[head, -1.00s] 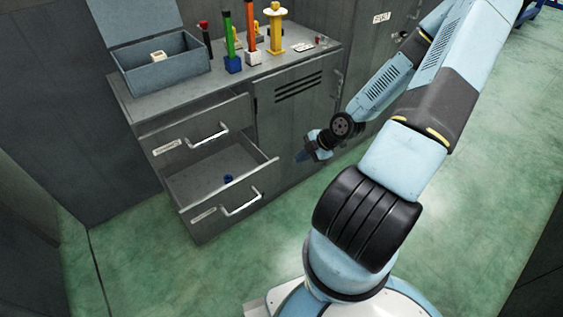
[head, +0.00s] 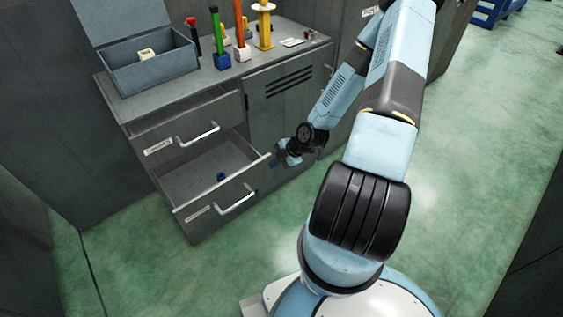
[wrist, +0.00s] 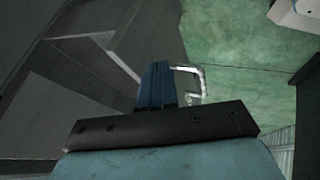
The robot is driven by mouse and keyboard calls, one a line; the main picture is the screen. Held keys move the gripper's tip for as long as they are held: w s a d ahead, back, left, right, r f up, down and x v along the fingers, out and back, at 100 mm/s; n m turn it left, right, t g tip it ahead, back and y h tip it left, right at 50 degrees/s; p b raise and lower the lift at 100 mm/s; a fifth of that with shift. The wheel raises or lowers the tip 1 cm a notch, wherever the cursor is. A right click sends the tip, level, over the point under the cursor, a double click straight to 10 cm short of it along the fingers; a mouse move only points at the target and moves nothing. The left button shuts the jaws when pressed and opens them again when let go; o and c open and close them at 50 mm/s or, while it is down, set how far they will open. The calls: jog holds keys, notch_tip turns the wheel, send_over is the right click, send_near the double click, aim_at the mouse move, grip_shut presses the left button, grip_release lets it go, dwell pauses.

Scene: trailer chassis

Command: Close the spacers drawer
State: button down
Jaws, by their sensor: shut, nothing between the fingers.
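A grey cabinet has two drawers at its left. The lower drawer (head: 207,169) stands open, with a small blue object (head: 221,176) inside. Its front has a white handle (head: 237,202) and a label too small to read. The upper drawer front (head: 170,137) also has a handle (head: 198,134) and an unreadable label. I cannot tell from the labels which one is the spacers drawer. My gripper (head: 276,160) is shut and empty, close to the right end of the lower drawer's front. In the wrist view the closed fingers (wrist: 157,82) are beside a white handle (wrist: 190,74); contact is unclear.
An open grey box (head: 151,73) and several coloured tools stand on the cabinet top (head: 170,95). A closed vented door (head: 288,98) is right of the drawers. Green floor (head: 450,160) is free in front and to the right.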

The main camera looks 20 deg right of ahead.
jog(key=shift+w+a, duration=0.2)
jog(key=shift+w, duration=0.45)
jog(key=shift+w+a, duration=0.2)
jog(key=shift+w, duration=0.45)
jog(key=w+a, duration=0.4)
jog(key=w, duration=1)
jog(key=shift+s, duration=0.1)
